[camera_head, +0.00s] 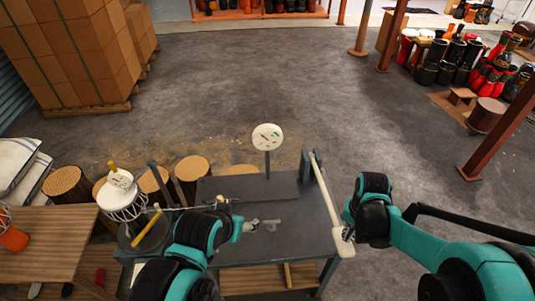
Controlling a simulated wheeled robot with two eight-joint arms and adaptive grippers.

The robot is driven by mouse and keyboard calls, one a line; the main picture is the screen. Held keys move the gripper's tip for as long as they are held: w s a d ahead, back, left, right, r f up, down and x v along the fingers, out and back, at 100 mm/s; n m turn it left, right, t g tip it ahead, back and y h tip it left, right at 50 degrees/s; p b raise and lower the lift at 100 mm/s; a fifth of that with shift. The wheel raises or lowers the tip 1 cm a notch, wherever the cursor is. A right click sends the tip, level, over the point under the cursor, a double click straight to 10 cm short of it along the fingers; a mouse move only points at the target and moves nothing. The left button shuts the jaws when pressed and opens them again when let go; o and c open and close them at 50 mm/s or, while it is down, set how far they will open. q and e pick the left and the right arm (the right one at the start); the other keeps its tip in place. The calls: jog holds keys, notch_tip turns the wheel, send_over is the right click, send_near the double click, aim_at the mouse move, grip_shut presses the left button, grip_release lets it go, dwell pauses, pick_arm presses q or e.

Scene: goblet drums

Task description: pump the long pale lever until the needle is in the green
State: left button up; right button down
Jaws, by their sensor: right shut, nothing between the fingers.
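The long pale lever (323,188) slants from a dark post at the back right of the grey table down toward the front right edge. A round white gauge (267,137) stands on a thin post behind the table. It shows small red and green marks; the needle's exact reading is too small to tell. My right gripper (347,234) is shut and empty at the lever's near end, beside a pale block there; whether it touches is unclear. My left gripper (268,225) hangs over the middle of the table, apart from the lever; its jaw opening is unclear.
The grey table (290,240) carries a dark raised plate. At left are a white roped drum (122,198) with yellow-handled tools, wooden stumps (192,170) and a plank table (45,235). Stacked boxes (70,50) stand back left, drums (460,55) back right.

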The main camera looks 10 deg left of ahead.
dwell(0.6)
notch_tip(320, 180, down, 18)
jog(key=f+b, duration=0.1)
jog(key=b, duration=1.6)
notch_tip(320, 180, up, 19)
jog(key=p, duration=1.4)
jog(key=shift+s+r+p, duration=0.1)
jog(key=shift+s+p, duration=0.05)
jog(key=shift+p, duration=0.25)
notch_tip(320, 180, down, 19)
jog(key=b, duration=1.6)
notch_tip(320, 180, up, 19)
jog(key=p, duration=1.4)
jog(key=shift+s+d+r+p, duration=0.1)
jog(key=shift+s+p, duration=0.05)
jog(key=shift+p, duration=0.15)
